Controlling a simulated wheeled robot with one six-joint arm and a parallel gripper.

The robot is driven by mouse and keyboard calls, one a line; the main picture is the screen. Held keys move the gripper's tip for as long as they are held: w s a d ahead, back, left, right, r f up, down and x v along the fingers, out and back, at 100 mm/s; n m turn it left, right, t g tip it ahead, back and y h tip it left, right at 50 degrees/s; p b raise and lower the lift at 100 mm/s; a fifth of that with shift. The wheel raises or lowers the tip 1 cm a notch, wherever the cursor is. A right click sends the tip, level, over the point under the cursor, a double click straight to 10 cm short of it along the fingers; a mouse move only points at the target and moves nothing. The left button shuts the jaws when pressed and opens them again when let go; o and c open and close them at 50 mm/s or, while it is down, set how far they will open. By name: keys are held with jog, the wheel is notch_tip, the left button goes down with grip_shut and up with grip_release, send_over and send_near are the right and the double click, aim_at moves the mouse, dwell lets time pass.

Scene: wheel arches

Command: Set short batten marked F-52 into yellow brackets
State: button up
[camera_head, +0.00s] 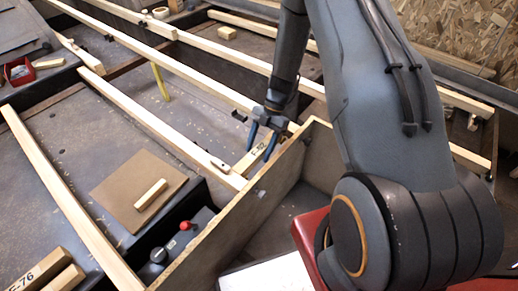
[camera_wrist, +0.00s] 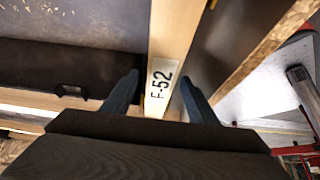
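The short batten marked F-52 (camera_head: 253,160) is a pale wood strip beside the brown panel edge in the head view, partly hidden by my gripper. In the wrist view the batten (camera_wrist: 172,40) runs up the picture, with its white F-52 label between my fingers. My gripper (camera_head: 259,143) has its blue-grey fingers apart, one on each side of the batten. In the wrist view my gripper (camera_wrist: 158,80) shows a gap at the left finger; contact at the right is unclear. A thin yellow piece (camera_head: 160,82) stands farther back; I cannot tell if it is a bracket.
Long pale battens (camera_head: 150,117) cross the dark bench. A brown board (camera_head: 118,190) with a small wood block lies at left of centre. A dark control box with a red knob (camera_head: 185,225) stands near the front. A wooden panel (camera_head: 235,225) rises beside the batten. A red bin (camera_head: 20,75) is at far left.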

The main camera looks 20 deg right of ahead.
jog(key=shift+p+v, duration=0.45)
jog(key=shift+v, duration=3.45)
